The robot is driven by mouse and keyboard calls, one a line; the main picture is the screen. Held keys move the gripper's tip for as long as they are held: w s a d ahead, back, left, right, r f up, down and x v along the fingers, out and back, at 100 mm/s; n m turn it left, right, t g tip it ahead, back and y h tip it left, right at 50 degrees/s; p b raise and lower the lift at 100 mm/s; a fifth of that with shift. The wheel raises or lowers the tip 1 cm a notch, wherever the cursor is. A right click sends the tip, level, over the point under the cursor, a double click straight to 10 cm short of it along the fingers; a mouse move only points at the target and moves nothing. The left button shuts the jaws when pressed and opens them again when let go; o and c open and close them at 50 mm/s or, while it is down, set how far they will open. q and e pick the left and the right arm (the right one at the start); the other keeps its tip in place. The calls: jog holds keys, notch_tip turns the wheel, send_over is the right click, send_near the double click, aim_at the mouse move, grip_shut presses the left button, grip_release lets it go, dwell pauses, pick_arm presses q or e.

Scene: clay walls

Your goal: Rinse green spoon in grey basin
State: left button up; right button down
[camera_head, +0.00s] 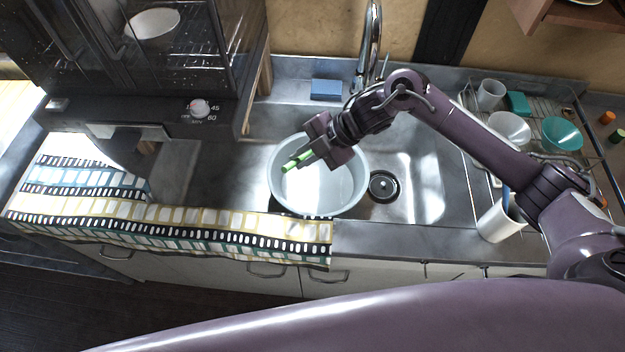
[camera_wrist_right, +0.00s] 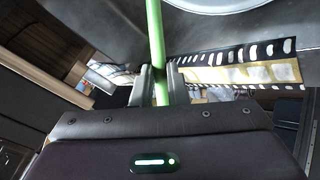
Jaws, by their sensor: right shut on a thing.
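The grey basin (camera_head: 345,196) is a round pale tub standing in the metal sink. The green spoon (camera_head: 291,166) is held by my right gripper (camera_head: 304,156) over the left part of the basin. In the right wrist view the green handle (camera_wrist_right: 155,35) runs between the two fingers of the right gripper (camera_wrist_right: 157,85), which are shut on it. The spoon's bowl end cannot be made out. Whether the spoon touches the inside of the basin cannot be told. Part of the basin's rim (camera_wrist_right: 225,5) shows at the top of the wrist view. My left gripper is not in view.
A faucet (camera_head: 371,45) rises behind the basin, near my right forearm. A blue sponge (camera_head: 326,89) lies on the back ledge. A dish rack (camera_head: 478,135) with cups and bowls stands right. A white cup (camera_head: 500,222) stands in front. A patterned cloth (camera_head: 220,228) covers the front left edge.

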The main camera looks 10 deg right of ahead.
notch_tip(320, 180, up, 4)
jog(key=p, duration=0.3)
dwell(0.9)
